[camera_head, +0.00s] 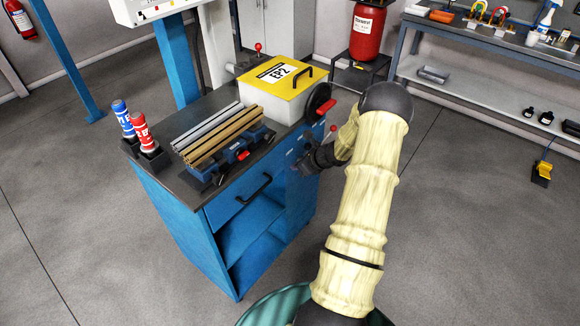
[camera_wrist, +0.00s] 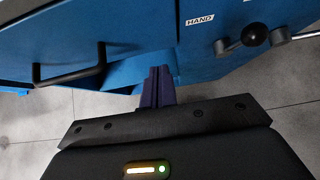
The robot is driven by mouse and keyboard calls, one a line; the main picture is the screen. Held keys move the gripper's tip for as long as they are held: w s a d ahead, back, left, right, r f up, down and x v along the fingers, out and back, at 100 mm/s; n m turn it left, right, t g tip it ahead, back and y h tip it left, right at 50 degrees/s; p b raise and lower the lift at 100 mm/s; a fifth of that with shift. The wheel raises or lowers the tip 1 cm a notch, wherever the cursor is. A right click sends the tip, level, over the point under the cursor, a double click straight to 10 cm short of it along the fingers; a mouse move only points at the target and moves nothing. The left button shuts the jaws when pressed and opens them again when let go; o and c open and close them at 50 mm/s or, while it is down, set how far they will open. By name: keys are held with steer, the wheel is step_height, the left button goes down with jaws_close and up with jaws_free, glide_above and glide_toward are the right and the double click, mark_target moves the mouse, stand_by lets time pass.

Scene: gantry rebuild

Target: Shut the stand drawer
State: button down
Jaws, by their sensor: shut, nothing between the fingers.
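The blue stand (camera_head: 180,220) is at the middle left of the head view. Its drawer (camera_head: 228,207) is under the dark top, with a black bar handle (camera_head: 254,190). I cannot tell clearly how far the drawer sticks out. The handle also shows at the left of the wrist view (camera_wrist: 70,72). My gripper (camera_head: 301,166) is at the stand's front, to the right of the handle and apart from it. In the wrist view its fingers (camera_wrist: 158,82) are together, empty, and point at the blue front. Whether they touch it is unclear.
A vise with metal bars (camera_head: 222,140) and a yellow-lidded box (camera_head: 275,78) stand on top. Red and blue bottles (camera_head: 133,124) are at its left corner. A black knob (camera_wrist: 254,36) beside a HAND label is right of my fingers. Open floor surrounds the stand.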

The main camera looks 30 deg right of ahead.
steer(key=v, duration=0.7)
steer(key=shift+s, duration=0.3)
steer(key=shift+r, duration=0.2)
steer(key=s+a+r+n+g+p, duration=0.1)
steer(key=a+r+n+g, duration=0.15)
steer(key=a+n, duration=0.35)
steer(key=s+a+r+n+g, duration=0.1)
steer(key=s+a+r+n, duration=0.1)
steer(key=a+r+n, duration=0.35)
steer(key=s+a+r+n+g+p, duration=0.15)
steer(key=a+n, duration=0.25)
steer(key=a, duration=0.4)
steer(key=s+a+r+n+h+p, duration=0.1)
steer(key=s+a+r+n, duration=0.3)
steer(key=n, duration=0.4)
steer(key=s+a+r+n+g+h+p, duration=0.1)
steer(key=s+a+r+n, duration=0.3)
steer(key=s+a+n, duration=0.3)
steer(key=shift+s+a+r+n+h, duration=0.3)
steer(key=shift+n+h, duration=0.1)
steer(key=shift+n, duration=0.55)
